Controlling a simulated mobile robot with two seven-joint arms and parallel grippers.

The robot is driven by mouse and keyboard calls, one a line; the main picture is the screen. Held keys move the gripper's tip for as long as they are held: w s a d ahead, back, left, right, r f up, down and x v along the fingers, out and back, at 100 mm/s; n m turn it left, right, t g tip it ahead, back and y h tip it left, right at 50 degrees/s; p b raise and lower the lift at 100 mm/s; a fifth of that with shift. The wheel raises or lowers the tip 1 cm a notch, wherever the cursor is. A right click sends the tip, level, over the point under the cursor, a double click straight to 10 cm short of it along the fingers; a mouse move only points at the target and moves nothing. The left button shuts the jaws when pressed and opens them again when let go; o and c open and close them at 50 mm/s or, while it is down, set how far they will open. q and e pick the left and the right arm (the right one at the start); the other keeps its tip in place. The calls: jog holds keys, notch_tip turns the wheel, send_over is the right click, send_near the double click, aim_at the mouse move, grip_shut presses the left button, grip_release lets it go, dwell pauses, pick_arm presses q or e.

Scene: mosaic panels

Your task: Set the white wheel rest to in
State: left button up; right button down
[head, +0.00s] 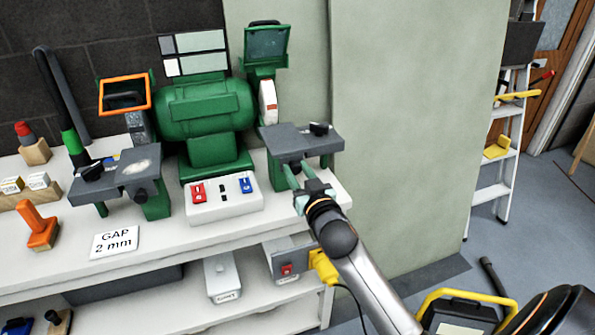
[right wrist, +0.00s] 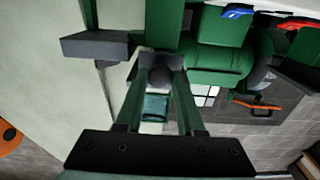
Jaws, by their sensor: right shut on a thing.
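The bench grinder (head: 203,105) is green and stands on the white bench. Its pale wheel (head: 268,102), edged in orange, is on the right side under a raised green eye shield (head: 267,42). The rest in front of that wheel is a dark grey slab (head: 290,138) with a black knob (head: 319,129) on top. My right gripper (head: 299,172) is at the front of this rest, just below the slab. In the right wrist view its green fingers (right wrist: 160,85) are shut on a dark round knob (right wrist: 160,76). The gap between rest and wheel is too small to judge.
The left rest (head: 128,170) has a pale patch on top. A switch box (head: 224,200), a "GAP 2 mm" card (head: 115,242) and an orange-handled tool (head: 40,228) are on the bench. A pale green wall panel (head: 410,130) stands to the right.

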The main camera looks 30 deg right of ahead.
pick_arm(q)
jog(key=shift+s+f, duration=0.15)
jog(key=shift+s, duration=0.15)
dwell(0.5)
pick_arm(e)
jog(key=shift+x, duration=1.05)
pick_arm(q)
jog(key=shift+s+a, duration=0.1)
pick_arm(e)
jog(key=shift+r, duration=0.1)
jog(key=c, duration=0.9)
grip_release()
jog(key=shift+w, duration=0.15)
jog(key=shift+o, duration=0.9)
jog(key=shift+w, duration=0.1)
jog(key=shift+o, duration=0.9)
pick_arm(q)
jog(key=shift+w, duration=0.2)
